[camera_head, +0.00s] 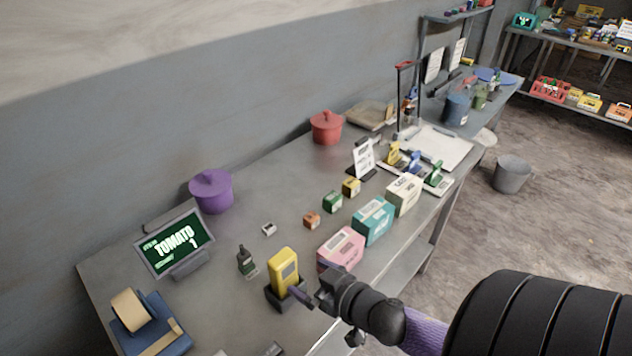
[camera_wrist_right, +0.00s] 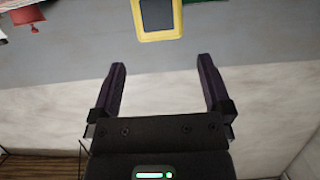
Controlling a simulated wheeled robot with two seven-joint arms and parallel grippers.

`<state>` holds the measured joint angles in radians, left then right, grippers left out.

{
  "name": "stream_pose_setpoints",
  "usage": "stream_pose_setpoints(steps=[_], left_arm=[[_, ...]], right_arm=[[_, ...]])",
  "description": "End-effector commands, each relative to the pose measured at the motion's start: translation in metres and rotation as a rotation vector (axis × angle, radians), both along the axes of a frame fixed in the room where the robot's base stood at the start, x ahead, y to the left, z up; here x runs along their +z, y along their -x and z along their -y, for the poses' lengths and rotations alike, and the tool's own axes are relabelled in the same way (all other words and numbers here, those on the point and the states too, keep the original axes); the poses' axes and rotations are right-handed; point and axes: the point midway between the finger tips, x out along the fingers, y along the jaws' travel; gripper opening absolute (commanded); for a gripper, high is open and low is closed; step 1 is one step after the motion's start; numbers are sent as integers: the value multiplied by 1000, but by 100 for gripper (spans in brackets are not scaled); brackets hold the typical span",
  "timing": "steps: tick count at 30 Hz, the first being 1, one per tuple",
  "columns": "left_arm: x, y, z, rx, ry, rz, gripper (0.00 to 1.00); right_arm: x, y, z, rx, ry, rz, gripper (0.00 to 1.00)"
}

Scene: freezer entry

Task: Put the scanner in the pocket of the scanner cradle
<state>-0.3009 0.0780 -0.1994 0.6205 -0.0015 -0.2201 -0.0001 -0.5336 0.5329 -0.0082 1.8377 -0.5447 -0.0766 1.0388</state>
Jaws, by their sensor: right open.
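The yellow scanner (camera_head: 284,268), with a grey screen, stands upright in the dark scanner cradle (camera_head: 280,300) near the table's front edge. Its lower end is hidden inside the cradle. In the right wrist view the scanner (camera_wrist_right: 158,32) shows at the top edge, beyond and between the fingertips, partly cut off. My right gripper (camera_head: 303,296) is just right of the cradle. In the wrist view its purple fingers (camera_wrist_right: 160,64) are wide apart with nothing between them. My left gripper is not in view.
Pink (camera_head: 341,248), teal (camera_head: 373,220) and cream (camera_head: 404,194) boxes line the front edge to the right. A small dark bottle (camera_head: 245,260) stands left of the scanner. A tomato display (camera_head: 173,243) and a blue tape dispenser (camera_head: 165,335) are further left.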

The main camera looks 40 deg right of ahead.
Motion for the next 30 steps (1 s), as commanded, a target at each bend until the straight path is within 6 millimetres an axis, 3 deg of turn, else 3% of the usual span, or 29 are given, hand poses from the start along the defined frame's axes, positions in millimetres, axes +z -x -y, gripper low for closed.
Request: stream_pose_setpoints(steps=[6, 8, 11, 13, 15, 18, 21, 23, 30], left_arm=[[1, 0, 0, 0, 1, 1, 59], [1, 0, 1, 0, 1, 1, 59], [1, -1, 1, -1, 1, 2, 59], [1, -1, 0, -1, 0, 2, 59], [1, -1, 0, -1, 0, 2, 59], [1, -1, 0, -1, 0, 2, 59], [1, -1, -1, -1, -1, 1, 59], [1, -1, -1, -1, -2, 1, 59], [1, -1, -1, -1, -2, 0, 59]], right_arm=[[3, 10, 1, -1, 3, -1, 100], [-9, 13, 5, -19, 9, -30, 100], [-83, 41, 16, -96, 57, -222, 100], [-152, 82, 11, -126, 99, -435, 100], [-209, 133, -8, -106, 130, -651, 100], [-259, 204, -47, -15, 157, -915, 100], [-277, 250, -75, 75, 171, -1070, 100], [-281, 263, -82, 104, 176, -1112, 100], [-281, 268, -84, 116, 180, -1126, 100]])
